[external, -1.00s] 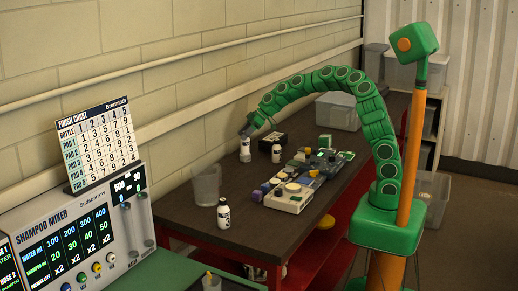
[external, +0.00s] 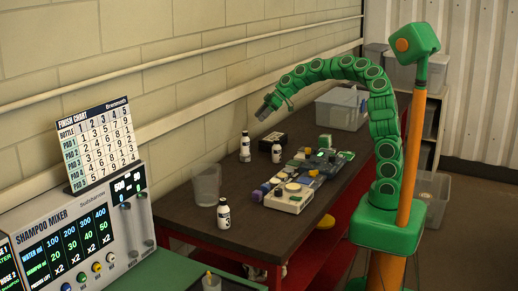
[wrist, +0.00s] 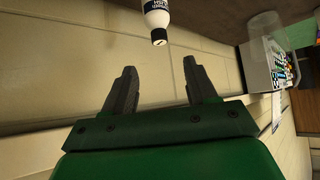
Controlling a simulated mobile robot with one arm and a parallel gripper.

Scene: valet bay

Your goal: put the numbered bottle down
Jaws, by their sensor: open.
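A white bottle with a dark label and dark cap (external: 245,152) stands upright on the brown bench (external: 180,222), near the wall. My gripper (external: 263,113) is above it and to its right, apart from it, with its jaws open and empty. In the wrist view, my gripper (wrist: 160,88) shows two spread fingers with nothing between them. A bottle (wrist: 157,18) shows beyond the fingers at the top edge, partly cut off. Two similar bottles stand on the bench, one to the right (external: 276,153) and one nearer the front (external: 223,214). Their numbers are too small to read.
A clear cup (external: 207,184) stands left of the bottles. A white device (external: 288,198) and assorted small items crowd the bench's right side. A clear bin (external: 341,109) stands at the back. The bench between cup and bottles is clear.

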